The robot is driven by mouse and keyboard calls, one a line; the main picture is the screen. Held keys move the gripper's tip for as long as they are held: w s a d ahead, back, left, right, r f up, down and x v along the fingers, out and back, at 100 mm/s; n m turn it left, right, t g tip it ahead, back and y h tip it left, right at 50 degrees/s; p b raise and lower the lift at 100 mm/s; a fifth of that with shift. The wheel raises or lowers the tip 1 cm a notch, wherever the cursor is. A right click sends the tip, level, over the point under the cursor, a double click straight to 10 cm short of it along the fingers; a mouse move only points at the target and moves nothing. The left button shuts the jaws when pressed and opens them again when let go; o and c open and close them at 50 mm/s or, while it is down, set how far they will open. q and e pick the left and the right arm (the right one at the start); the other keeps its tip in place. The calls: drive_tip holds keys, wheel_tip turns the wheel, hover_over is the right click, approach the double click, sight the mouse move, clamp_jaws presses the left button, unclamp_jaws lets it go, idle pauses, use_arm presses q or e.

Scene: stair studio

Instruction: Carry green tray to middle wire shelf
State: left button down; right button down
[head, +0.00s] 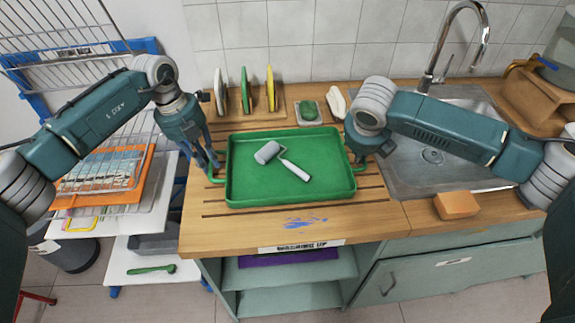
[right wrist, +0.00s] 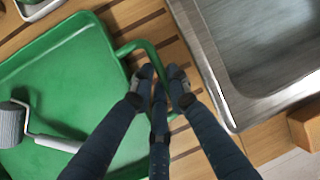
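The green tray (head: 250,190) lies flat on the wooden counter with a grey-and-white paint roller (head: 282,160) on it. The tray's right rim and handle also show in the right wrist view (right wrist: 137,46). My left gripper (head: 209,167) is at the tray's left handle, its fingers spread and pointing down around the bar. My right gripper (head: 362,162) is at the right handle. In the right wrist view its fingertips (right wrist: 160,78) sit on both sides of the handle; whether they press on it is unclear. The wire shelf rack (head: 60,50) stands at the left.
A blue-framed rack part holds an orange tray (head: 137,196) at left. Upright plates (head: 244,90), a green sponge (head: 308,112) and a tiled wall stand behind the tray. The sink (head: 415,185), faucet (head: 482,18) and orange block (head: 456,205) are at right.

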use_arm(q)
drive_tip(key=shift+r, duration=0.1)
use_arm(e)
drive_tip(key=shift+r, duration=0.15)
